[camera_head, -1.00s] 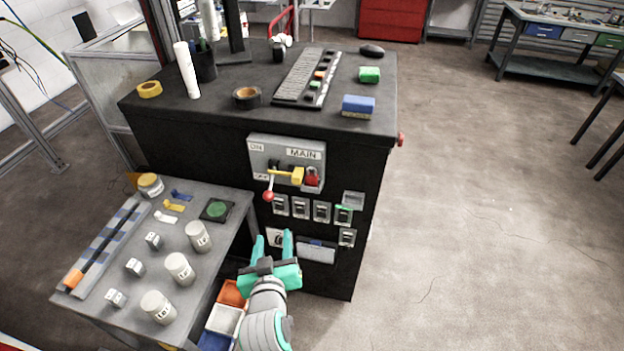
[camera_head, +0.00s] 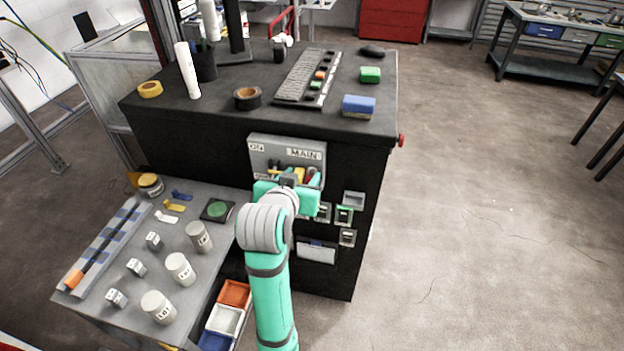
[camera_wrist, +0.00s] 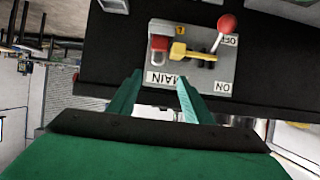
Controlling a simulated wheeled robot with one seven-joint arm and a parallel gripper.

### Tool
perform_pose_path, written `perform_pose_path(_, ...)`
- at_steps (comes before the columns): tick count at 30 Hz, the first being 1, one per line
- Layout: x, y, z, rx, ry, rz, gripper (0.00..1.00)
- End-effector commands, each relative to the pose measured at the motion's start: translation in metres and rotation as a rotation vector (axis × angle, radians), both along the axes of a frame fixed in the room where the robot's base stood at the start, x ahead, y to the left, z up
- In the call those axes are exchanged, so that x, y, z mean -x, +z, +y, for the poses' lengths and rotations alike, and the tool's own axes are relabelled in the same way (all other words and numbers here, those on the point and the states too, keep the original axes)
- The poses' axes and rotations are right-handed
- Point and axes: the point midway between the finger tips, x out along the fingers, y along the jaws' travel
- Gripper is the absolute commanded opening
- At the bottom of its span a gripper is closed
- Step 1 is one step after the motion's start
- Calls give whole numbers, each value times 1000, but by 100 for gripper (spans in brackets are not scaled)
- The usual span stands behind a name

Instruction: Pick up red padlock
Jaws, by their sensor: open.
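The red padlock (camera_wrist: 158,44) hangs on the grey MAIN switch panel (camera_wrist: 221,71) on the front of the black cabinet. In the wrist view it sits beside a yellow hasp piece (camera_wrist: 184,50) and a lever with a red ball (camera_wrist: 226,23). In the head view my gripper covers most of the panel, and only a bit of red shows between the fingers. My gripper (camera_wrist: 158,82) is open and empty. Its teal fingertips are in front of the panel, with the padlock ahead of the gap between them. I cannot tell the remaining distance.
Small switches (camera_head: 344,215) and a document pocket (camera_head: 317,253) are below the panel. A grey side table (camera_head: 205,270) with white cups and tags stands at the left. Keyboard, tapes and blocks lie on the cabinet top (camera_head: 215,112). The floor at the right is clear.

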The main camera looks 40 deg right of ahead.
Motion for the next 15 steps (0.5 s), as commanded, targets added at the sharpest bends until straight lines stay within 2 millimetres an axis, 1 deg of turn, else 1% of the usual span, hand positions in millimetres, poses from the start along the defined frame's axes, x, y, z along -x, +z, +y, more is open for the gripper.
perform_pose_path(3, -8, -6, -10, -1, 1, 0, 45)
perform_pose_path(10, -15, -14, -21, 0, -1, 0, 45)
perform_pose_path(15, -24, -28, -39, 0, 0, 1, 45)
